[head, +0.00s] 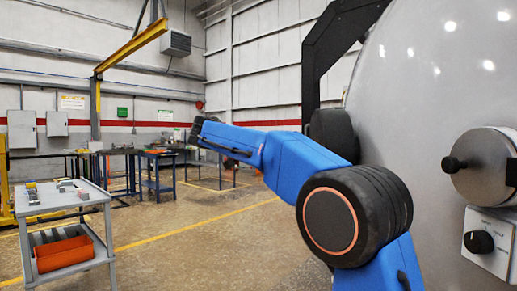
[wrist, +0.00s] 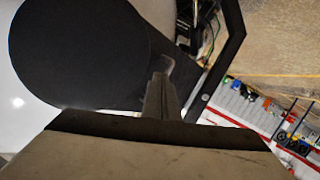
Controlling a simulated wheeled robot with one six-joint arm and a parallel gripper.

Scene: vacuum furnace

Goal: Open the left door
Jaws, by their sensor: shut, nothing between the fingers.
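A large pale grey domed furnace door (head: 430,90) fills the right side of the head view. A black angled frame (head: 318,60) stands at its left edge; a similar black bar (wrist: 232,45) shows in the wrist view. I cannot tell whether the door is ajar. My blue arm reaches left in front of the door. My gripper's tip is not clear in the head view. In the wrist view my gripper (wrist: 167,68) is shut and empty, beside a large dark round shape (wrist: 80,50) that I cannot identify. A pale surface lies behind that shape.
A round metal fitting with a black knob (head: 482,165) and a panel with a black dial (head: 480,242) are at the right. A grey cart (head: 60,203) with an orange bin (head: 64,253) stands at the left. Workbenches line the back; the middle floor is open.

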